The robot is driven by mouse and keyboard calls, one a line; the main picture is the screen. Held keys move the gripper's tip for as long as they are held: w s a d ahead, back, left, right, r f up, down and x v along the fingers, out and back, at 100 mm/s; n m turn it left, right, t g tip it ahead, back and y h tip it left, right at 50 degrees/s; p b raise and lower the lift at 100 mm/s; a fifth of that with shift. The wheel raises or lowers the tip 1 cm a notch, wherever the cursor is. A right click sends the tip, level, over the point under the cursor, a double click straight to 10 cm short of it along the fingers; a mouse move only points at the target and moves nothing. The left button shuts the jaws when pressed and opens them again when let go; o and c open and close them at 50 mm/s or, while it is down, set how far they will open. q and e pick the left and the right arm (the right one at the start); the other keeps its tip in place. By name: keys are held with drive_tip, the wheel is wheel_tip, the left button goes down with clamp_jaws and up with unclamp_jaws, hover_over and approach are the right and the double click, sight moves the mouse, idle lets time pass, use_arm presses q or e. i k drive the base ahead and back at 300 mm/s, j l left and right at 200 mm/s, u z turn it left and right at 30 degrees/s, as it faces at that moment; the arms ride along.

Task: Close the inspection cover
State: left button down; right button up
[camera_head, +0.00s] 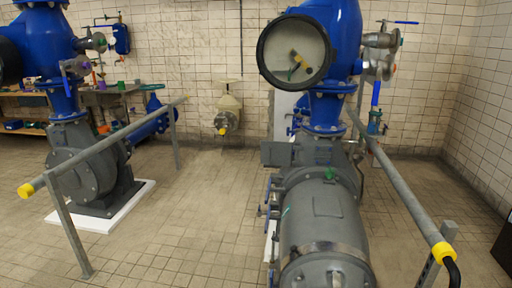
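A round, black-rimmed disc (281,53) with a pale face is at the front of the blue pipe (342,30), upper middle; it looks like the inspection cover. I cannot tell whether the disc is open or shut, and no hinge or latch is clear. Neither of my grippers is in view.
A grey pump and motor (325,215) stand below the blue pipe. Grey handrails with yellow ends (400,182) (110,140) flank both sides. Tiled floor (190,230) between the left rail and the motor is clear.

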sight(276, 155)
drive_tip(key=u, duration=0.9)
drive_tip(key=j+u, duration=0.15)
drive_tip(key=u, duration=0.3)
drive_tip(key=j+u, duration=0.2)
drive_tip(key=u, duration=0.25)
drive_tip(key=i+j+z, duration=0.1)
drive_tip(key=j, duration=0.2)
drive_tip(key=i+j+z, duration=0.15)
drive_tip(key=j, duration=0.2)
drive_tip(key=i+j+z, duration=0.1)
drive_tip(key=j, duration=0.25)
drive_tip(key=i+j+z, duration=0.1)
drive_tip(key=i+z, duration=0.15)
drive_tip(key=i, duration=0.2)
drive_tip(key=i+j+z, duration=0.15)
drive_tip(key=i+z, duration=0.15)
drive_tip(key=i+j+z, duration=0.25)
drive_tip(key=i, duration=0.25)
drive_tip(key=i+z, duration=0.25)
drive_tip(key=i, duration=0.5)
drive_tip(key=i+z, duration=0.3)
drive_tip(key=i, duration=0.45)
drive_tip(key=i+z, duration=0.8)
drive_tip(key=i+j+z, duration=0.2)
drive_tip(key=z, duration=0.2)
drive_tip(key=i+z, duration=0.4)
drive_tip(key=i+j+z, duration=0.2)
drive_tip(key=z, duration=0.15)
drive_tip(key=i, duration=0.1)
